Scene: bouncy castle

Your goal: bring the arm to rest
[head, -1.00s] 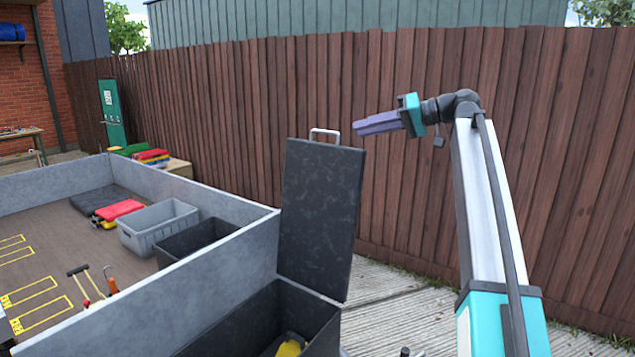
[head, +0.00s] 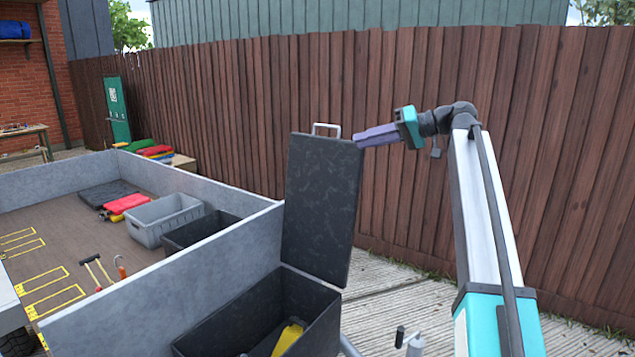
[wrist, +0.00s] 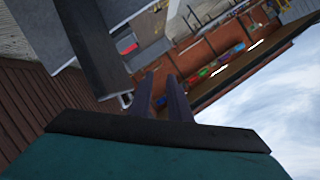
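My gripper (head: 356,139) is raised in the air in the head view, with its purple fingers pointing left. In the picture its fingertips lie at the upper right edge of the upright dark lid (head: 322,200); I cannot tell how far apart they are in depth. In the wrist view my gripper (wrist: 160,76) shows two fingers with a gap between them and nothing held. My arm rises from the lower right and bends at the wrist.
An open dark box (head: 310,307) with a yellow thing (head: 287,340) inside stands below the lid. Behind a low grey wall (head: 165,290) are a grey crate (head: 165,222), a black bin (head: 202,232) and tools. A brown wooden fence (head: 560,190) runs behind my arm.

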